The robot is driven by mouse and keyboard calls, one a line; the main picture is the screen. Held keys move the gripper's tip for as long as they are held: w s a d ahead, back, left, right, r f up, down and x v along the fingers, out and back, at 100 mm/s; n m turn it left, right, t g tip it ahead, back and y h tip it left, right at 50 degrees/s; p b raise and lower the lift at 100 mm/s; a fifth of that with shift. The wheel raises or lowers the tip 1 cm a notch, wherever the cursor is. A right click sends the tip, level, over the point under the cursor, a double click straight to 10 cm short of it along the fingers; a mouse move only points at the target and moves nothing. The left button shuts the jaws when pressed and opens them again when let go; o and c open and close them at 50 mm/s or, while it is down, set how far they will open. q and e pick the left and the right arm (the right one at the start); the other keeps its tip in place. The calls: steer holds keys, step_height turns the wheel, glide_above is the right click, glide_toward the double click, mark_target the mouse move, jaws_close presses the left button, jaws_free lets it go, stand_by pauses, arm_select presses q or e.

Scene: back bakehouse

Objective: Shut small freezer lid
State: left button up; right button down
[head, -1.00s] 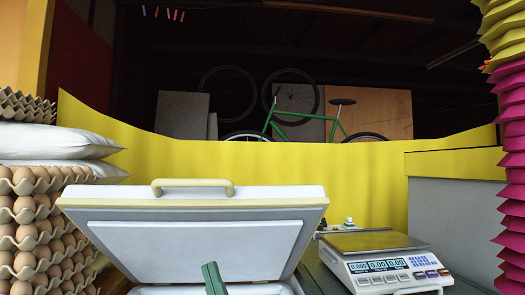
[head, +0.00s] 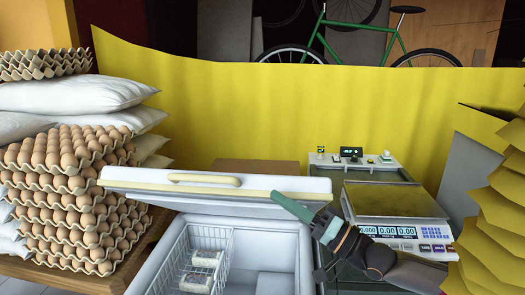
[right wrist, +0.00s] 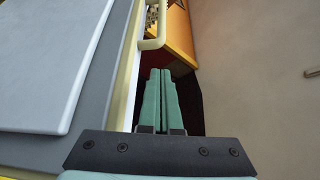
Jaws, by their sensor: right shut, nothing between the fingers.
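The small freezer (head: 255,220) stands in front of me, its inside open to view. Its lid (head: 265,187) is raised and tilted above the opening, with a cream handle (head: 204,179) along its upper edge. My right gripper (head: 274,194) is shut and empty, its green fingers at the right end of the lid's edge. The right wrist view shows the closed fingers (right wrist: 160,72) beside the lid's cream rim, with the lid's pale underside (right wrist: 45,60) at left and the handle (right wrist: 153,30) beyond. I cannot tell whether they touch the lid. My left gripper is out of view.
A wire basket (head: 231,239) with wrapped items hangs inside the freezer. Egg trays (head: 70,170) and white sacks (head: 85,97) stack at left. A scale (head: 390,200) is close on the right, by stacked yellow sheets (head: 490,230). A yellow partition (head: 230,120) stands behind.

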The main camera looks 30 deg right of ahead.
mark_target(245, 177)
steer(key=p+x, duration=0.1)
steer(key=x, duration=0.7)
steer(key=shift+w+a+r, duration=0.1)
steer(key=shift+w+r, duration=0.1)
steer(key=shift+w, duration=0.1)
steer(key=shift+w+a+r+p, duration=0.1)
steer(key=shift+w+a+p, duration=0.25)
steer(key=shift+w, duration=0.2)
